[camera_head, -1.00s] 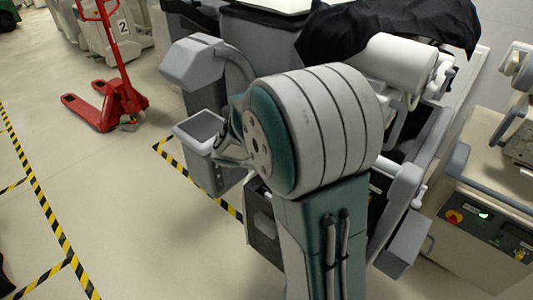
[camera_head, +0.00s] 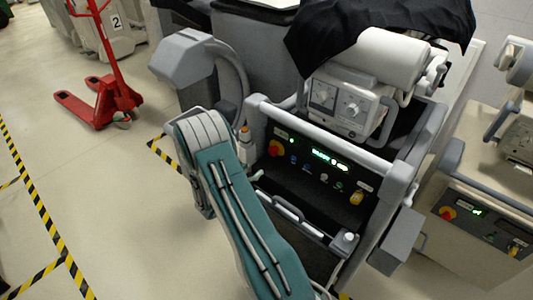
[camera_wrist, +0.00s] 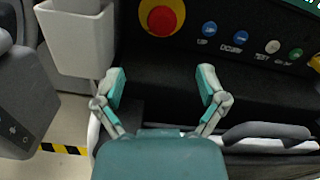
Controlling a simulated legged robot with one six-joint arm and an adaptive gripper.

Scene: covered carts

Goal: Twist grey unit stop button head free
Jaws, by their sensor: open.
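The grey unit (camera_head: 266,108) stands in the middle of the head view with a black front panel. Its red stop button head (camera_head: 276,147) on a yellow ring sits at the panel's left end. The button also shows at the top of the wrist view (camera_wrist: 164,16). My gripper (camera_wrist: 162,74) is open and empty in the wrist view, its two teal-padded fingers spread apart below the button. Nothing lies between the fingertips, and the button is clear of them. In the head view my arm hides the gripper.
Several small coloured buttons (camera_wrist: 209,29) run right of the stop button. A grey bin (camera_wrist: 78,38) stands close on the left. A grey handle (camera_wrist: 265,131) lies lower right. A beige unit (camera_head: 490,215) with its own red button stands right. A red pallet jack (camera_head: 105,95) stands back left.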

